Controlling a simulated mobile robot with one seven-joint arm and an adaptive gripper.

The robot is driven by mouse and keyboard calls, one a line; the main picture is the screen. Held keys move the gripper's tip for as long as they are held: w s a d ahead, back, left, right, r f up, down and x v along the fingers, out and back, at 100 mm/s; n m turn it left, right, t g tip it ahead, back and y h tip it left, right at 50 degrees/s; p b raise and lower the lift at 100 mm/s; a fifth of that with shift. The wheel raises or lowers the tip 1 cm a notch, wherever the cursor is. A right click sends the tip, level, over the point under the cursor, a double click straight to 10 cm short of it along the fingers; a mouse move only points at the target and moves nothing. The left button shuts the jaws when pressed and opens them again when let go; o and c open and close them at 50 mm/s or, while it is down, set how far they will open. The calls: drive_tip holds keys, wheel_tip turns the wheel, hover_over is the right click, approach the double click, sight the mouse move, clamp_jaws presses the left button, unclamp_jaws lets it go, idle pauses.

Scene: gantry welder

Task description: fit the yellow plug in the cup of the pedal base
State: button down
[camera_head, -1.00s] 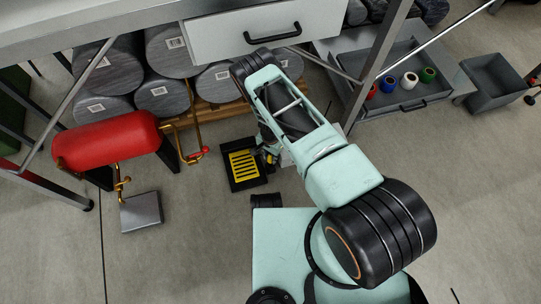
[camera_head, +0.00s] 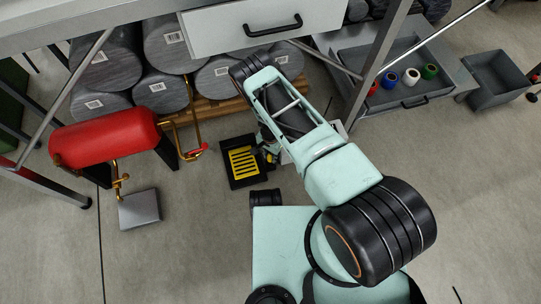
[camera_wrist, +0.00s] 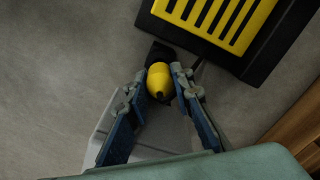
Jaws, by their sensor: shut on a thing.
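The yellow plug (camera_wrist: 159,78) is held between the fingertips of my gripper (camera_wrist: 162,86) in the wrist view. My gripper is shut on it. The pedal base (camera_head: 240,181) is black with a yellow slatted pedal (camera_head: 243,161), and lies on the floor left of my gripper in the head view. In the wrist view the pedal base (camera_wrist: 247,66) is at the upper right. A dark round part, perhaps the cup (camera_wrist: 159,52), shows just beyond the plug, beside the base. I cannot tell whether the plug touches it or sits inside it.
A red tank (camera_head: 104,138) on legs and a grey box (camera_head: 139,209) stand at the left. Grey rolls (camera_head: 162,93) lie on a wooden pallet behind the pedal. A drawer (camera_head: 245,30) overhangs them. A grey bin (camera_head: 497,80) stands at the right. Floor left of the pedal is clear.

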drive_tip(key=shift+f+b, duration=1.4)
drive_tip(key=shift+b, duration=0.1)
drive_tip(key=c, duration=1.6)
unclamp_jaws()
drive_tip(key=shift+r, duration=0.1)
wheel_tip(320, 180, up, 10)
drive_tip(key=shift+w+r, duration=0.1)
drive_tip(key=shift+r, duration=0.85)
